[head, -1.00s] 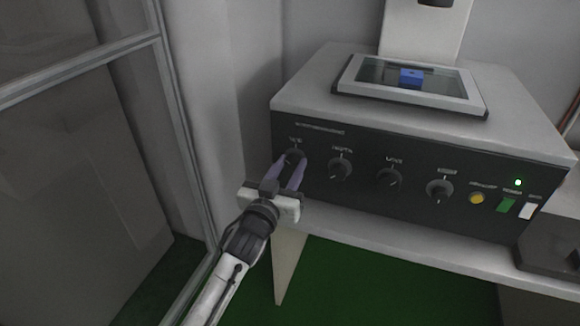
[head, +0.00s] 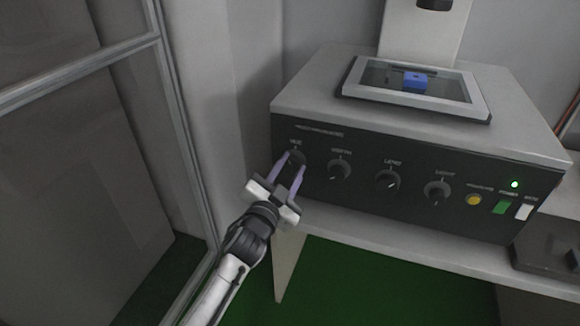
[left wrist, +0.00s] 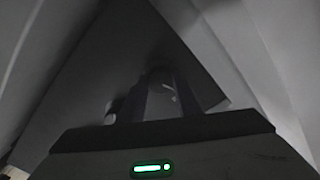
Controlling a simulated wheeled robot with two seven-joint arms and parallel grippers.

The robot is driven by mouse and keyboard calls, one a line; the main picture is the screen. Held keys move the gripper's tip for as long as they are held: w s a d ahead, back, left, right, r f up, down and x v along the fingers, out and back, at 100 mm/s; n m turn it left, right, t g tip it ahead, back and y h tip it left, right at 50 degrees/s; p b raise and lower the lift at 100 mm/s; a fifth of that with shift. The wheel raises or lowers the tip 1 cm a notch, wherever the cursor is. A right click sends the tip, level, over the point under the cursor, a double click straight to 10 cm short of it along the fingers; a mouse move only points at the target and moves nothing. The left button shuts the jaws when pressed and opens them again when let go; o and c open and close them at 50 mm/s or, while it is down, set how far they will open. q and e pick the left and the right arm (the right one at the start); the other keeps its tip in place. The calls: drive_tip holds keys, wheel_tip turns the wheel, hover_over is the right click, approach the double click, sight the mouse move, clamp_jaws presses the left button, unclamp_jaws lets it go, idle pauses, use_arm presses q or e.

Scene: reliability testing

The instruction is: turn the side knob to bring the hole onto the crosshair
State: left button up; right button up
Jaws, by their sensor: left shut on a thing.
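The microscope-like machine (head: 400,150) has a dark front panel with several knobs in a row. My left gripper (head: 294,161) is shut on the leftmost side knob (head: 297,156), one finger on each side, with the palm tilted down to the right. A blue block (head: 417,83) lies on the glass stage (head: 376,83) on top; a small dark spot shows on its upper face, too small to tell as the hole. I see no crosshair. The left wrist view is dark, with the fingers (left wrist: 160,100) against the panel. My right gripper is not in view.
More knobs stand to the right: one close by (head: 339,169), then two further along. A glass-panelled frame (head: 185,130) stands to the left of my arm.

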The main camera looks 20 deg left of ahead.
use_arm(q)
drive_tip(key=shift+m, duration=2)
drive_tip(key=o, duration=1.1)
drive_tip(key=shift+c, duration=0.2)
drive_tip(key=s, duration=1)
drive_tip(key=shift+s+a, duration=0.15)
